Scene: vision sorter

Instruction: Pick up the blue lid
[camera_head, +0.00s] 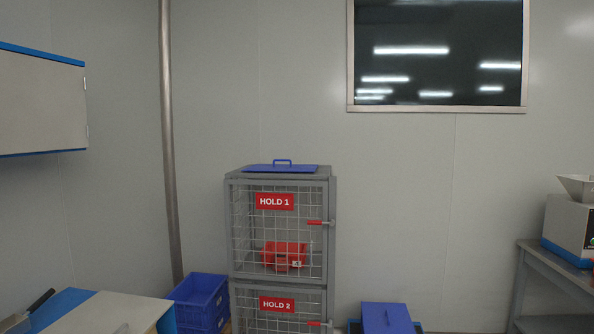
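A flat blue lid (262,169) with a small loop handle lies on top of the grey wire cage (234,215) marked HOLD 1. A second blue piece (386,314) with a handle is at the bottom of the view, right of the cage; it looks like a similar lid, and what it rests on is mostly cut off. Neither of my grippers is in view.
A blue-and-white surface (107,311) is at lower left, a grey table (558,262) at right.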

